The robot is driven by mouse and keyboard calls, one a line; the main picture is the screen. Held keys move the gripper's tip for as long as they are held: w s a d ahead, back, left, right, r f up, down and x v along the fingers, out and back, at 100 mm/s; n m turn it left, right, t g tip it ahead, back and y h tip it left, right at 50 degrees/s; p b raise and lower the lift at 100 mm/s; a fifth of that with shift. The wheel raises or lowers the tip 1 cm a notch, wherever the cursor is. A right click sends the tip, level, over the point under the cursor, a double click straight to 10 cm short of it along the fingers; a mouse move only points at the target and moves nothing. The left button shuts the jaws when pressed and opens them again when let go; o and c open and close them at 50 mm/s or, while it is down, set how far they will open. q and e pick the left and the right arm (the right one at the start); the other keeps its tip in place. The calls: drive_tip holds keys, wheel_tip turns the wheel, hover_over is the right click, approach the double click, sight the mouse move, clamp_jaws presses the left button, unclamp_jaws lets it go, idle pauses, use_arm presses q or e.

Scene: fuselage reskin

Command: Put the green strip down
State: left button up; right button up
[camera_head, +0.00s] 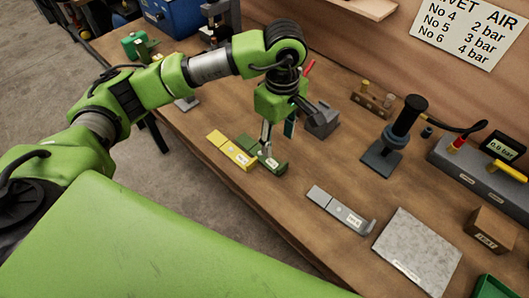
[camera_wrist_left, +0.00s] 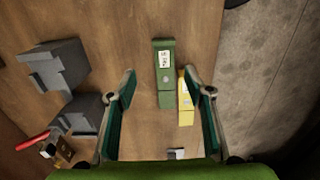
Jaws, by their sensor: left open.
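The green strip (camera_head: 270,161) lies flat on the wooden bench, beside a yellow strip (camera_head: 230,149). It carries a small white label and one end is turned up. My left gripper (camera_head: 279,134) is open and stands over the bench close to the green strip. In the left wrist view, the green strip (camera_wrist_left: 165,85) shows between the two spread fingers of my left gripper (camera_wrist_left: 160,88). The yellow strip (camera_wrist_left: 186,100) lies right next to it, partly hidden by one finger. Nothing is held. My right gripper is not in view.
A grey strip (camera_head: 341,209) lies to the right, near a stone plate (camera_head: 416,252). Grey blocks (camera_head: 321,120) stand just behind the gripper. A black tool on a stand (camera_head: 395,140) and a gauge unit (camera_head: 480,170) stand further right. The bench between the strips is clear.

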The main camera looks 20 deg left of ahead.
sight(273, 163)
use_arm(q)
wheel_tip(273, 163, down, 3)
drive_tip(key=shift+a+f+p, duration=0.1)
drive_tip(key=shift+f+p, duration=0.05)
drive_tip(key=shift+p, duration=0.15)
drive_tip(key=shift+s+a+f+p, duration=0.1)
drive_tip(key=shift+s+f+p, duration=0.1)
drive_tip(key=shift+f+p, duration=0.3)
drive_tip(key=f, duration=0.1)
drive_tip(key=f+p, duration=0.1)
drive_tip(key=f, duration=0.1)
drive_tip(key=shift+s+a+f+p, duration=0.15)
drive_tip(key=shift+a+f+p, duration=0.1)
drive_tip(key=shift+p, duration=0.1)
drive_tip(key=shift+f, duration=0.45)
drive_tip(key=c, duration=1.3)
drive_tip(key=shift+r, duration=0.1)
drive_tip(key=shift+c, duration=0.2)
